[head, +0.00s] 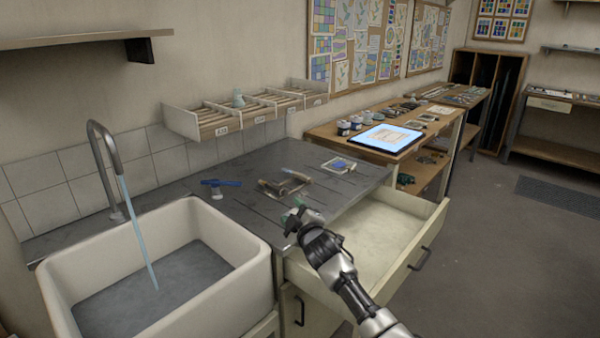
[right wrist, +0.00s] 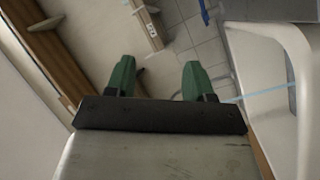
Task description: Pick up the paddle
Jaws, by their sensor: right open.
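I cannot tell for sure which thing is the paddle. On the dark grey counter (head: 245,210) in the head view, several small tools lie near the middle: a bundle with a brown, handle-like piece (head: 272,187) and a pale piece (head: 297,175). A blue bar-shaped tool (head: 222,182) with a pale part below it lies to their left. My right gripper (head: 293,211) is over the counter's front edge, just in front of the tools. In the right wrist view its two green fingers (right wrist: 157,80) are apart, with nothing between them. My left gripper is out of view.
A white sink (head: 255,275) with a running tap (head: 108,160) is at left. An open drawer (head: 385,235) sticks out below the counter at right. A slotted rack (head: 225,122) with a small pot (head: 238,98) hangs behind.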

